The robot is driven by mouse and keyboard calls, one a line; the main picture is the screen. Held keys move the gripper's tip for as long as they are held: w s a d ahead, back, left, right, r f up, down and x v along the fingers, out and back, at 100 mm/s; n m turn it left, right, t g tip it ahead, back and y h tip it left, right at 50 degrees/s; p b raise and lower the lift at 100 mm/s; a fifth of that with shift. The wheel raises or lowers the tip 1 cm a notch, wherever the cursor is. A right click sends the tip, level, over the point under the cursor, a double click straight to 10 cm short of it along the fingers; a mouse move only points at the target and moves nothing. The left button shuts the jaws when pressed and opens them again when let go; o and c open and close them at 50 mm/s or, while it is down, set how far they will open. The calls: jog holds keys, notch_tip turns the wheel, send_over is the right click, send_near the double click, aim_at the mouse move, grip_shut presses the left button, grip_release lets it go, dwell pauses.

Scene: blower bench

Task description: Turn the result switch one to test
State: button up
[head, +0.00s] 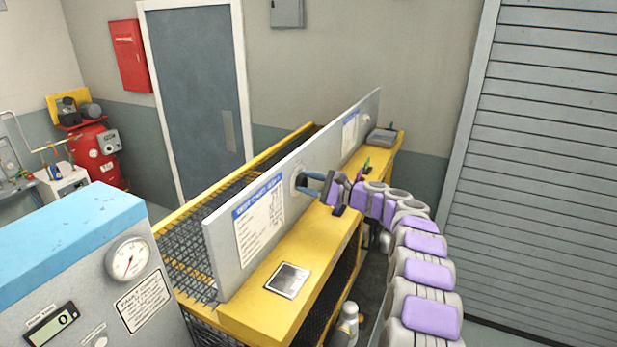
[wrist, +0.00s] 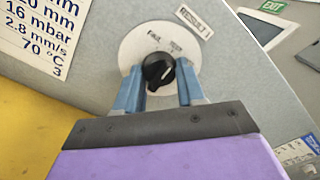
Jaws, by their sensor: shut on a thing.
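The result switch one is a black round knob (wrist: 158,71) with a white pointer mark on a pale round dial plate (wrist: 133,46) in the wrist view. A label reading "RESULT 1" (wrist: 194,22) sits beside the plate. Small position words are printed on the plate, too small to read surely. My gripper (wrist: 158,88) has its two blue fingers on either side of the knob, shut on it. In the head view the dial plate (head: 297,180) shows on the grey panel (head: 222,250), and my gripper (head: 312,184) reaches it from the right, hiding the knob.
The panel stands along a yellow bench (head: 250,325) with a flat grey plate (head: 288,280) on its top. A second dial (head: 367,121) and a grey box (head: 381,137) are farther along. A blue-topped cabinet (head: 70,240) stands at the near left.

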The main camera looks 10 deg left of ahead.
jog(key=shift+f, duration=0.3)
jog(key=o, duration=1)
jog(key=shift+r, duration=0.1)
jog(key=shift+o, duration=0.2)
jog(key=shift+r, duration=0.15)
jog(key=b+v, duration=0.3)
jog(key=v, duration=1.4)
jog(key=shift+d, duration=0.25)
jog(key=shift+a, duration=0.1)
